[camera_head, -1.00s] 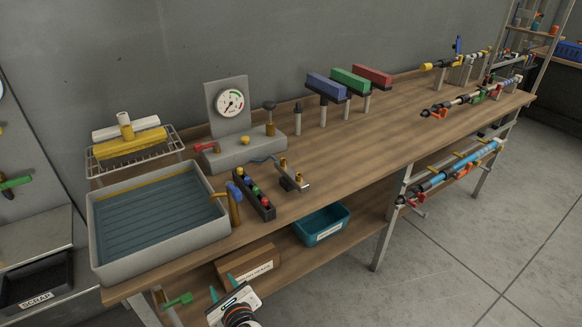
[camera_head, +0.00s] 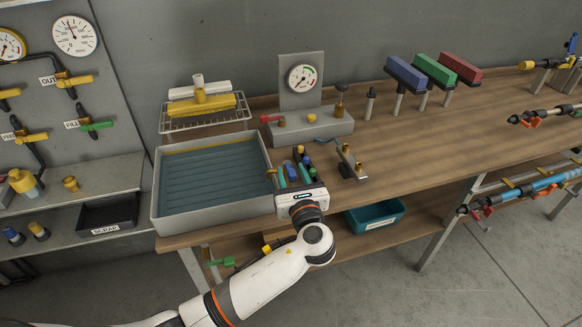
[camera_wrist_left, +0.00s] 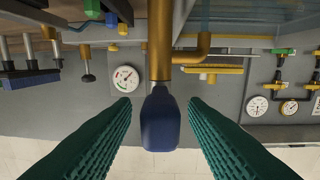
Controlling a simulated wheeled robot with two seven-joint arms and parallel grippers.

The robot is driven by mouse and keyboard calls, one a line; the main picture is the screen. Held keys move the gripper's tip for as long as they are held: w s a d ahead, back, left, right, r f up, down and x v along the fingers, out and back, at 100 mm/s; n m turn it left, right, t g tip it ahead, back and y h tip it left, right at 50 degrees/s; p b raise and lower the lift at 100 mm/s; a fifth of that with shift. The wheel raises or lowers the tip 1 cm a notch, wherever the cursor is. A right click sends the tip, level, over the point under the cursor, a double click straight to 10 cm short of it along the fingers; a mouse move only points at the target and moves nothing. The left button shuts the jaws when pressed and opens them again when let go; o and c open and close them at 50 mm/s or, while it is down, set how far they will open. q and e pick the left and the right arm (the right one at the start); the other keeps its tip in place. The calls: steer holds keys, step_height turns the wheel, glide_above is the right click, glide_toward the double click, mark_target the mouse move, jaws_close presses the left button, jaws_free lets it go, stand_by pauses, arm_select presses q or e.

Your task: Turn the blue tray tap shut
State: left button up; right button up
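The blue tap handle (camera_wrist_left: 160,120) sits on an upright brass pipe (camera_wrist_left: 160,45) in the left wrist view. Its brass spout (camera_wrist_left: 192,52) reaches sideways toward the grey wash tray (camera_head: 157,200). In the head view the tap is at the tray's right end, and its blue handle (camera_head: 291,172) shows between my fingers. My left gripper (camera_head: 293,175) is open, with a teal finger on each side of the handle. In the left wrist view there is a visible gap between the handle and each finger. My right gripper is not in view.
A gauge block (camera_head: 325,125) and wire rack (camera_head: 205,123) stand behind. A green-handled valve (camera_head: 222,262) is below the tray. The bench's middle right is fairly clear.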

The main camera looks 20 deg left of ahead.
arm_select(q)
steer(key=shift+x, duration=0.8)
steer(key=shift+w+a, duration=0.1)
steer(key=shift+c, duration=0.2)
